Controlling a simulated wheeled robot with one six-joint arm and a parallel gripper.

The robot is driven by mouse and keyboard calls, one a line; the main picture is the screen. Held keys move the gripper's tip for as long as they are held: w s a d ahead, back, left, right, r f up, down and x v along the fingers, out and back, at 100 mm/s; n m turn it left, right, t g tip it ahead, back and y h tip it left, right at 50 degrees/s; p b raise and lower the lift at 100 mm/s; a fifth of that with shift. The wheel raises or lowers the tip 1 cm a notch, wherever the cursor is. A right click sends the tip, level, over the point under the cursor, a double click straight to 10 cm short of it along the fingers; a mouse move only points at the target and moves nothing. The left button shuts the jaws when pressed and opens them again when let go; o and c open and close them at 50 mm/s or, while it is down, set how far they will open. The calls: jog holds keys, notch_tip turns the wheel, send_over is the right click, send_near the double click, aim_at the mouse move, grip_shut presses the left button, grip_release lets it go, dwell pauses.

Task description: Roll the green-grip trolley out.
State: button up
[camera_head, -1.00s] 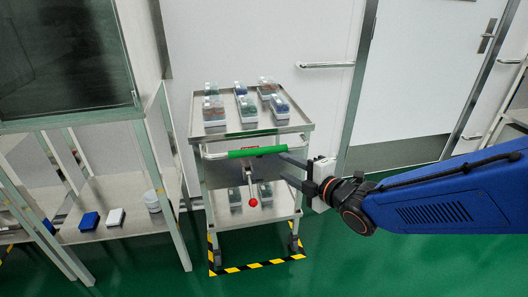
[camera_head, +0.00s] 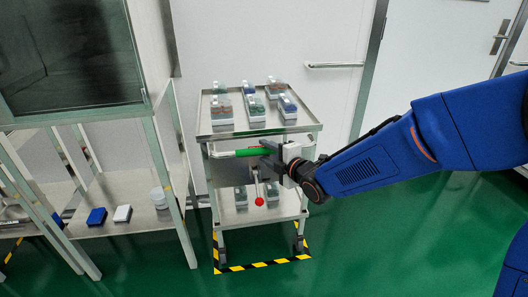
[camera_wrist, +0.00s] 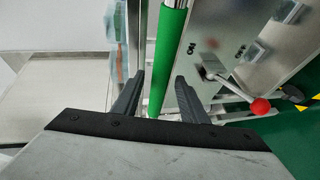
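The trolley (camera_head: 222,128) is a two-shelf metal cart standing inside a black-and-yellow floor outline. Its push bar carries a green grip (camera_head: 247,152) across the near side; the grip also runs lengthwise through the wrist view (camera_wrist: 167,60). My gripper (camera_head: 270,160) is at the right part of the grip. In the wrist view my gripper (camera_wrist: 159,78) is open, with one finger on each side of the green grip and a visible gap at the right finger. A lever with a red knob (camera_head: 259,201) hangs below the bar; the knob shows in the wrist view (camera_wrist: 260,106) too.
Several bottle racks (camera_head: 256,108) stand on the trolley's top shelf, with more below. A metal bench (camera_head: 136,222) with a blue box (camera_head: 97,216) and white containers is close on the left. A white wall with a rail (camera_head: 335,65) is behind. Green floor (camera_head: 385,245) is clear at right.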

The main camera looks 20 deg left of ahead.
jog(key=shift+x, duration=0.85)
grip_shut()
jog(key=shift+s, duration=0.1)
